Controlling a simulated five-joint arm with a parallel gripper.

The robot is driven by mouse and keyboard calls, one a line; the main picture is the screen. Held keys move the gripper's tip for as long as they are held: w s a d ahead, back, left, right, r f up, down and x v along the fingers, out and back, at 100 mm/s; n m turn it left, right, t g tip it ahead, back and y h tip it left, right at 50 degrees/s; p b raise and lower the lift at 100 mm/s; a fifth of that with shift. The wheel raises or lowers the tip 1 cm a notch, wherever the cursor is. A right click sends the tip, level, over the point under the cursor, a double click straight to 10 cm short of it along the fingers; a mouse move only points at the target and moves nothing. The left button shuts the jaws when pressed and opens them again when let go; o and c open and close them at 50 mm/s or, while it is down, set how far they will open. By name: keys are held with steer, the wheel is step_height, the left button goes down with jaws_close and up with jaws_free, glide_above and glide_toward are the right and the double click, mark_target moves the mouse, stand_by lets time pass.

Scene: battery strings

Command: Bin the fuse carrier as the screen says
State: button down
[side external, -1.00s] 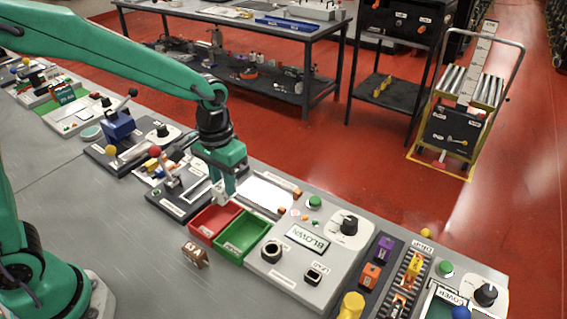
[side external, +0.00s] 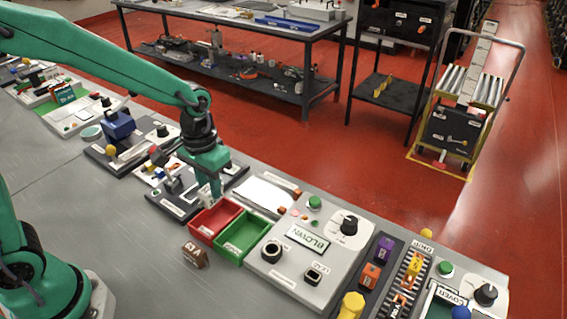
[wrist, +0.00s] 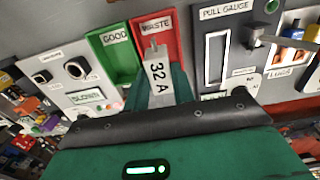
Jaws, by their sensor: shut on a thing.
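My gripper (side external: 215,193) is shut on the fuse carrier (wrist: 157,72), a pale grey piece labelled "32 A" in the wrist view. The carrier is held in front of the red bin marked WASTE (wrist: 152,35), which also shows in the side view (side external: 207,228). In the side view my gripper is at the red bin's back left edge, and the carrier is hard to make out there. The green bin marked GOOD (wrist: 115,55) stands beside the red one and is also in the side view (side external: 234,251). The screen (side external: 307,239) reads BLOWN.
The screen's grey panel (side external: 285,272) with a black knob and sockets stands right of the green bin. The pull gauge panel (wrist: 213,55) adjoins the red bin. A small brown block (side external: 195,256) sits in front of the bins. The grey bench in front is mostly clear.

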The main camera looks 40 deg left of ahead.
steer(key=shift+f, duration=3.85)
steer(key=shift+f, duration=0.2)
steer(key=c, duration=1.1)
jaws_free()
steer(key=shift+r, duration=0.1)
steer(key=shift+r, duration=3.8)
steer(key=shift+r, duration=0.1)
